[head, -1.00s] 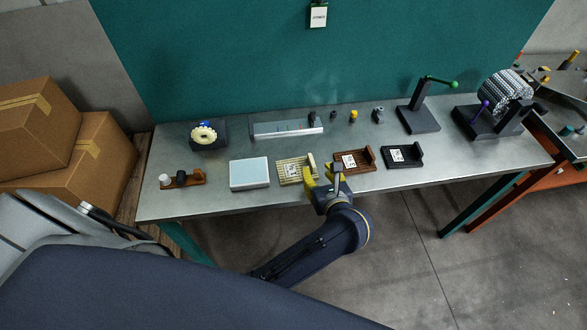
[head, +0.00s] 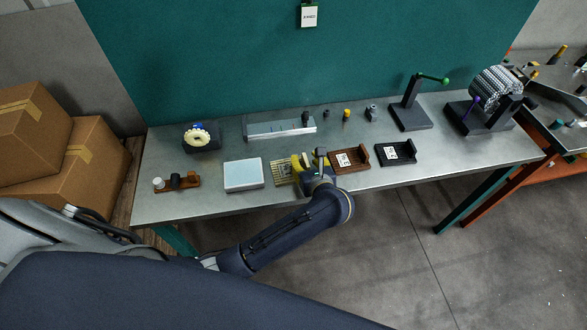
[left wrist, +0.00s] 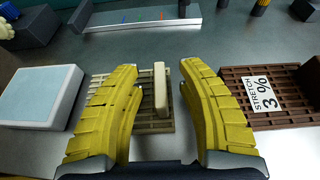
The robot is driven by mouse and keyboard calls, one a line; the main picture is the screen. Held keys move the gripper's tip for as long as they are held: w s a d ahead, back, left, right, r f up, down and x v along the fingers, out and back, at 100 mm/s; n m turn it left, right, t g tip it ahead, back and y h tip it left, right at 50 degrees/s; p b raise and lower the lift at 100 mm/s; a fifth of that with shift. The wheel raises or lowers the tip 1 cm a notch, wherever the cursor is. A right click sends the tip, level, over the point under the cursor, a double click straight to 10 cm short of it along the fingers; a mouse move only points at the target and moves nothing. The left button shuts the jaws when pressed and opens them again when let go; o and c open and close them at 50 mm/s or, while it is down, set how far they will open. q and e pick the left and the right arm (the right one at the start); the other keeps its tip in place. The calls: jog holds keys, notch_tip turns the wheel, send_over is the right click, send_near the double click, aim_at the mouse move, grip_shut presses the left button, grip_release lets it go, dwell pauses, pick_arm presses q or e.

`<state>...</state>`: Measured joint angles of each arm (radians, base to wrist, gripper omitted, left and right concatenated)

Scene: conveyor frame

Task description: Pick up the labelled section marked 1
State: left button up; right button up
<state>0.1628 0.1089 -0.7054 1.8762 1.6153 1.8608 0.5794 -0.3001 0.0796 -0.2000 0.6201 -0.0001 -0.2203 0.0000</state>
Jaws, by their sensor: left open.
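A cream slatted section (head: 282,172) with an upright end block lies on the table. It also shows in the left wrist view (left wrist: 161,90), where its upright block stands between my fingers. Its label is mostly hidden by my left finger, so I cannot read its mark. My left gripper (head: 310,162) has yellow fingers and is open over the cream section. In the left wrist view the gripper (left wrist: 160,72) straddles the upright block with gaps on both sides. A brown section (left wrist: 262,95) labelled "STRETCH 3%" lies to the right. My right gripper is out of view.
A black labelled section (head: 396,153) sits right of the brown one (head: 350,160). A white box with a pale blue top (head: 243,175) stands close on the left. A metal rail (head: 280,127) and small parts lie behind. The table front edge is near.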

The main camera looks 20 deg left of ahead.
pick_arm(q)
jog(key=shift+c, duration=0.2)
grip_shut()
dwell(0.3)
